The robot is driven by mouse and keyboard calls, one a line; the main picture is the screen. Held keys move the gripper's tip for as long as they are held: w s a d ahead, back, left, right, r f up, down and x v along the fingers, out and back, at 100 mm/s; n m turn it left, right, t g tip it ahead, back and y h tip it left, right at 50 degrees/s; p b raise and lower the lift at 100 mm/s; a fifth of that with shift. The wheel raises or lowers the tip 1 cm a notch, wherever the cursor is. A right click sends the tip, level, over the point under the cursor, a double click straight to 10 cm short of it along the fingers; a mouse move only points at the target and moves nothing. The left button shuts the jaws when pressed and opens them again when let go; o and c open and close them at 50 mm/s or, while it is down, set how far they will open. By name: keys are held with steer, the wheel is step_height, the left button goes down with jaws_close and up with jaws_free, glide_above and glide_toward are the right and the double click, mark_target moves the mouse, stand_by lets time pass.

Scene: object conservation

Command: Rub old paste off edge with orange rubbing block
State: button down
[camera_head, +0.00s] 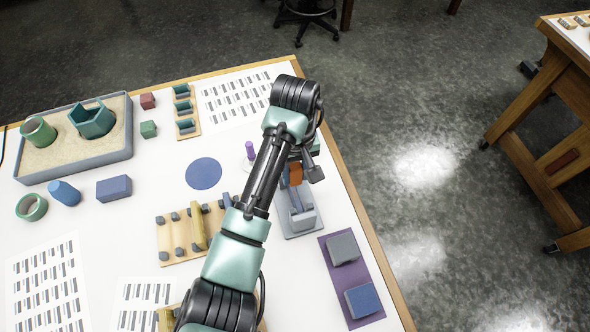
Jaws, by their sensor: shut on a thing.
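The orange rubbing block (295,174) shows as a small patch beside my arm, right of the picture's middle. My gripper (298,166) is shut on it, pointing down; my wrist and forearm hide most of the fingers. The block is just above or against a blue-grey piece (301,205) on a grey stand (303,229) below it. I cannot tell whether they touch. The edge with old paste cannot be made out; it is small or hidden.
A purple mat (353,300) bears a grey block (343,248) and a blue block (363,300). A wooden rack (168,259) lies left of my arm. A sand tray (77,163) holds green pieces. A blue disc (203,173) lies flat. The table's wooden edge (366,226) is right.

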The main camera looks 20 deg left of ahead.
steer(key=shift+f+b, duration=0.75)
steer(key=shift+f, duration=0.2)
steer(key=shift+f+b, duration=0.65)
steer(key=shift+f, duration=1.05)
steer(key=shift+p, duration=0.45)
steer(key=shift+f, duration=0.3)
steer(key=shift+s+d+r, duration=0.1)
steer(key=shift+s, duration=0.05)
steer(key=shift+s+d+p, duration=0.25)
steer(key=shift+s+p, duration=0.05)
steer(key=shift+p, duration=0.3)
steer(key=shift+s+d+p, duration=0.15)
steer(key=shift+s+p, duration=0.15)
steer(key=shift+w+a+b, duration=0.5)
steer(key=shift+w+b, duration=0.05)
steer(key=shift+w, duration=0.15)
steer(key=shift+w+a+b, duration=0.5)
steer(key=shift+w, duration=0.2)
